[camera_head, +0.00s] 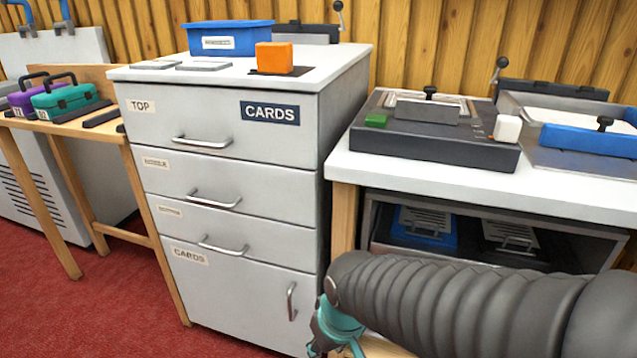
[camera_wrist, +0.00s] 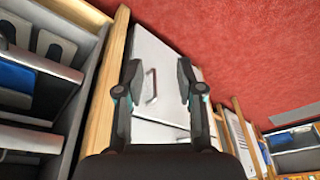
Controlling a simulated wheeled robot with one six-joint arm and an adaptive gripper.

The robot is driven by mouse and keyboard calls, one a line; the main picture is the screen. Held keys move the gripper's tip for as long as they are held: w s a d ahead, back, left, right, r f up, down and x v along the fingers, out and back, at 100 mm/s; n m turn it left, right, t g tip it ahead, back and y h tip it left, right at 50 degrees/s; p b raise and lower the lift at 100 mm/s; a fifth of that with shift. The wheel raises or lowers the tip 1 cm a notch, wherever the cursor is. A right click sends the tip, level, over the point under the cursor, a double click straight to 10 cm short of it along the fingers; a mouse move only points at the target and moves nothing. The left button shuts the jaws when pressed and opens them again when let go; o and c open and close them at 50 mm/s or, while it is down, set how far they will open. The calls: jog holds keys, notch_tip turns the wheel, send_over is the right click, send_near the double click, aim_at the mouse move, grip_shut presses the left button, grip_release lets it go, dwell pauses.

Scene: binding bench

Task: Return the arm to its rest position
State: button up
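My arm, with a dark ribbed sleeve, reaches in from the lower right of the head view. Part of my gripper (camera_head: 335,330) shows at its end, low in front of the cabinet and the bench. In the wrist view my gripper (camera_wrist: 158,82) has its two dark fingers apart with nothing between them. Beyond the fingers is the grey-white cabinet front (camera_wrist: 165,60) with a handle, and red floor. In the head view most of the gripper is hidden behind the arm or cut off by the frame.
The drawer cabinet (camera_head: 228,220) is closed and carries a blue bin (camera_head: 228,38) and an orange block (camera_head: 275,57). The white bench (camera_head: 480,180) at right holds a dark machine (camera_head: 435,138), with an open shelf below. Red floor (camera_head: 80,310) is clear at lower left.

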jog(key=s+d+r+m+t+h+p, duration=0.1)
jog(key=s+d+r+m, duration=0.1)
jog(key=d+r, duration=0.4)
jog(key=s+d+r+m+t+p, duration=0.1)
jog(key=s+d+r+m+t, duration=0.1)
jog(key=d+r, duration=0.5)
jog(key=shift+d+r+m+h, duration=0.15)
jog(key=shift+d+m+h, duration=0.25)
jog(key=shift+d+m, duration=0.25)
